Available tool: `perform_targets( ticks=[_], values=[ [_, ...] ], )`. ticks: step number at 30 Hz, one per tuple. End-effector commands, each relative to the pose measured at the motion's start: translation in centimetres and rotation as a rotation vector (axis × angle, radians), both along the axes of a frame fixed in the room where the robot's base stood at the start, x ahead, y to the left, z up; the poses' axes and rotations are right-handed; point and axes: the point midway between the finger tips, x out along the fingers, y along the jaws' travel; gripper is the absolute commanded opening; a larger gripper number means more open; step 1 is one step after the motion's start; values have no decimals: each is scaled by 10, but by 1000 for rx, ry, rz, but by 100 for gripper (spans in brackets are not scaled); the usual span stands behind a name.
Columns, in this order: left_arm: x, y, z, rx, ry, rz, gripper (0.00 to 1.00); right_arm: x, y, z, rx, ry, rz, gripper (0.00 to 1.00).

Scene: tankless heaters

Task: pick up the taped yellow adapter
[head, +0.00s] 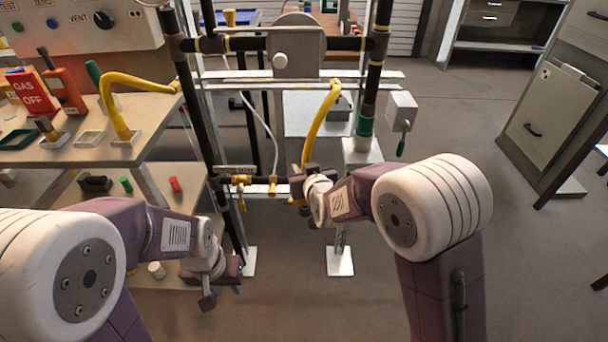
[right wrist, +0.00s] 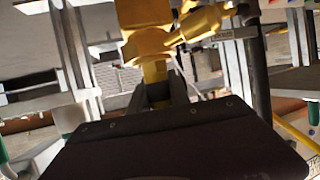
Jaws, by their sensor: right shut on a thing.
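My right gripper (head: 304,184) is at the pipe rack, at the lower end of a yellow hose (head: 318,122). In the right wrist view its fingers (right wrist: 160,92) are shut on a yellow brass-like fitting (right wrist: 155,48), with a side branch toward the upper right. I see no tape on it and cannot tell whether it is the taped adapter or whether it is still joined to the pipework. A bent yellow hose (head: 122,100) stands in a tray on the left bench. My left gripper (head: 208,294) hangs low beside the rack's left foot; its jaw opening is unclear.
The black and grey pipe frame (head: 205,125) stands ahead, with small brass valves (head: 243,180) on a lower bar. The left bench (head: 75,150) holds a red GAS OFF sign (head: 32,92) and trays. The floor (head: 450,110) to the right is clear up to a cabinet (head: 550,110).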

Motion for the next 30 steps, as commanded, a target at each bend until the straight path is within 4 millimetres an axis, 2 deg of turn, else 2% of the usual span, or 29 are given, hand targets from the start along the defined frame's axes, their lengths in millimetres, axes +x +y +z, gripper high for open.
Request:
perform_targets(
  ticks=[5,9,11,14,18,21,24,30],
  values=[
    [0,0,14,0,0,0,36,0,0,23,1,-3,0,0],
    [0,0,29,0,0,0,36,0,-1,50,2,-4,-1,0],
    [0,0,27,0,0,0,36,1,-17,53,1,-4,-5,0],
    [0,0,33,0,0,0,36,0,-41,68,0,-5,-6,0],
    [0,0,44,0,0,0,36,-2,-77,89,0,-3,-8,0],
    [0,0,54,0,0,0,36,-3,-96,101,0,-2,-6,0],
    [0,0,61,0,0,0,36,-3,-109,108,-1,-1,-5,0],
    [0,0,63,0,0,0,36,-4,-117,110,1,-1,-1,0]
  ],
)
